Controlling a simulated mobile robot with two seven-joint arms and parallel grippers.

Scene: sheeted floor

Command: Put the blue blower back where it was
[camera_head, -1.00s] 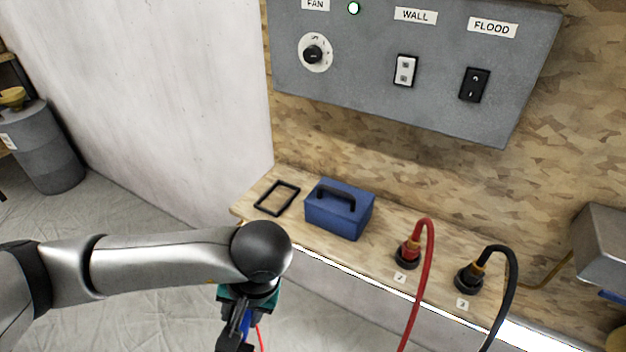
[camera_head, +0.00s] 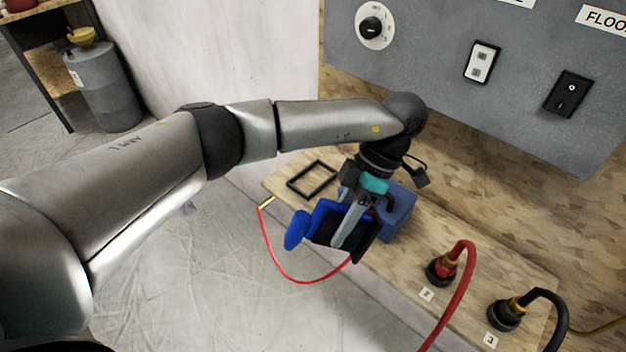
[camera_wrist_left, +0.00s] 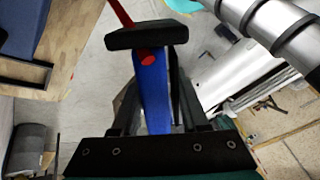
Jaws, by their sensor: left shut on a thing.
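The blue blower (camera_head: 297,229) is held in my left gripper (camera_head: 345,230), over the front edge of the wooden shelf in the head view. A thin red hose (camera_head: 284,275) loops down below the blower. In the left wrist view the blower's blue body (camera_wrist_left: 153,95) lies between the fingers, with a black block and a red spot at its far end. A black rectangular outline (camera_head: 291,184) lies empty at the left end of the shelf (camera_head: 400,272), left of the gripper. My right gripper is not in view.
A blue toolbox (camera_head: 399,212) stands on the shelf right behind the gripper, partly hidden by it. Red (camera_head: 462,275) and black (camera_head: 545,320) cables rise from sockets (camera_head: 440,270) to the right. A grey switch panel (camera_head: 430,65) hangs above.

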